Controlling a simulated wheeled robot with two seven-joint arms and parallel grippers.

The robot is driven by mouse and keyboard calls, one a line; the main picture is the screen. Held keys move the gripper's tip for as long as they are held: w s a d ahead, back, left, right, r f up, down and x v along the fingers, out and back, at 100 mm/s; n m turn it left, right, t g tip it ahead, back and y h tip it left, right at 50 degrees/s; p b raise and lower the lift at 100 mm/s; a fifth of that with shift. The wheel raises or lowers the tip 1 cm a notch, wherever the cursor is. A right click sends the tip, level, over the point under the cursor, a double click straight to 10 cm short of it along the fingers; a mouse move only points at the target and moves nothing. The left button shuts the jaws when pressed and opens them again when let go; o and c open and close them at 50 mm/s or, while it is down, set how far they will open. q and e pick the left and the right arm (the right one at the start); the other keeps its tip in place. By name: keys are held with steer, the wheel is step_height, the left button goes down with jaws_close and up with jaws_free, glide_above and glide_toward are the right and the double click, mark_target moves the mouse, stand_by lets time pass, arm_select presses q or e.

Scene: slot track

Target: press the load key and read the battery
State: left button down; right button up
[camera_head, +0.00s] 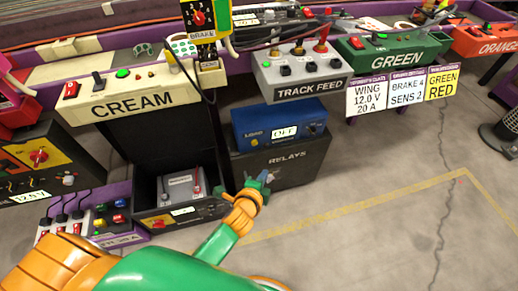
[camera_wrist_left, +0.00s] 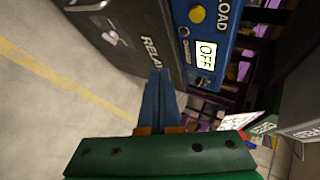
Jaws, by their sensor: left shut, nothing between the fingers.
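A blue tester box (camera_head: 312,117) with LOAD lettering and a white display (camera_head: 285,132) reading OFF sits on the dark RELAYS box (camera_head: 302,165). In the left wrist view a round yellow key (camera_wrist_left: 197,14) shows beside the LOAD lettering, and the display (camera_wrist_left: 206,54) again reads OFF. A grey battery-like box (camera_head: 180,187) with red and black leads sits in a dark bin left of RELAYS. My left gripper (camera_head: 258,182) is shut and empty, in front of RELAYS and below the tester. Its blue fingertips (camera_wrist_left: 159,72) appear apart from the key. My right gripper is out of view.
Above stand the CREAM panel (camera_head: 130,98), the TRACK FEED panel (camera_head: 300,72) and the GREEN panel (camera_head: 390,52). Switch boxes (camera_head: 93,215) lie at lower left. Hanging cards (camera_head: 367,97) are at right. The floor (camera_head: 400,225) at lower right is clear.

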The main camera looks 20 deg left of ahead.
mark_target(255, 143)
arm_select(q)
steer(key=shift+w+a+b, duration=0.3)
steer(key=shift+w+a, duration=0.55)
steer(key=shift+w, duration=0.35)
steer(key=shift+w+a+b, duration=0.35)
steer(key=shift+w+a, duration=0.45)
steer(key=shift+w, duration=0.45)
steer(key=shift+w+a+b, duration=0.3)
steer(key=shift+w+a, duration=0.55)
steer(key=shift+w, duration=0.35)
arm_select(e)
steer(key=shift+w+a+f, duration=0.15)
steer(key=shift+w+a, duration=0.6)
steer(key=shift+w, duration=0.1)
arm_select(q)
steer(key=shift+w+a, duration=0.2)
steer(key=shift+w, duration=0.1)
steer(key=shift+w+a, duration=0.25)
steer(key=shift+w, duration=0.15)
steer(key=shift+s+d+p, duration=0.5)
steer(key=shift+s, duration=0.25)
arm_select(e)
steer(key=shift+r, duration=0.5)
